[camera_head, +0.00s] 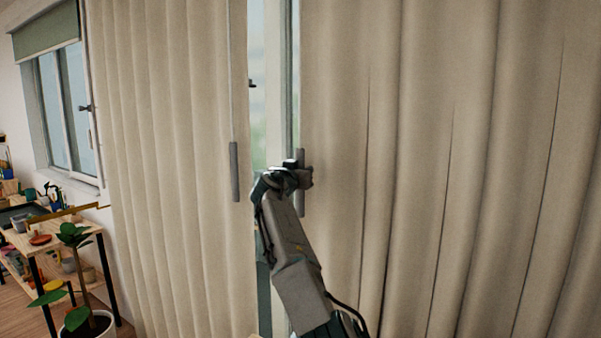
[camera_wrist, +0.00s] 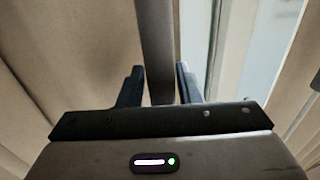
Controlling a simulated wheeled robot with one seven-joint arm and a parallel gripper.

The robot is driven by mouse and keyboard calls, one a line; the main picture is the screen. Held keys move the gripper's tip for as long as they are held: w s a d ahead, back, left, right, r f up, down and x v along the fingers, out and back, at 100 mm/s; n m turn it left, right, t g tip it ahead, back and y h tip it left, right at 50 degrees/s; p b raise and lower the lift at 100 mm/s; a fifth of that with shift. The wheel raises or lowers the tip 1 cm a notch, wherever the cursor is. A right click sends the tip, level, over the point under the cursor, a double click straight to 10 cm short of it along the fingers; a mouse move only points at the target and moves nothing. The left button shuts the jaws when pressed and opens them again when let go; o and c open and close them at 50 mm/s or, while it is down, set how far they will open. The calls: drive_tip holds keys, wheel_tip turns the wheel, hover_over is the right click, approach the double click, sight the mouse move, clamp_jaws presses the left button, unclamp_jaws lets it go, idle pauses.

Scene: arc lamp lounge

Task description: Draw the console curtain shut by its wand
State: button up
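The beige curtain hangs in two panels, a left panel (camera_head: 165,150) and a right panel (camera_head: 440,150), with a narrow gap between them. A grey wand (camera_head: 234,172) hangs at the left panel's inner edge. Another grey wand (camera_head: 300,190) hangs at the right panel's inner edge, partly hidden by my gripper (camera_head: 303,177). In the wrist view, this wand (camera_wrist: 155,45) runs between the two dark fingers of my gripper (camera_wrist: 160,85). The fingers stand apart on either side of it, with slim gaps showing, so the gripper looks open around the wand.
Window glass (camera_head: 270,110) and its frame show through the gap. At the left stand a potted plant (camera_head: 75,260) and a wooden table (camera_head: 60,230) with small items. A second window (camera_head: 65,110) with a green blind (camera_head: 45,35) is on the left wall.

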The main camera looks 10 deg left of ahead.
drive_tip(key=shift+f, duration=0.1)
drive_tip(key=s+a+b, duration=0.1)
drive_tip(key=s+b, duration=1.2)
drive_tip(key=shift+s+a, duration=0.35)
drive_tip(key=shift+s, duration=0.05)
drive_tip(key=shift+d, duration=0.1)
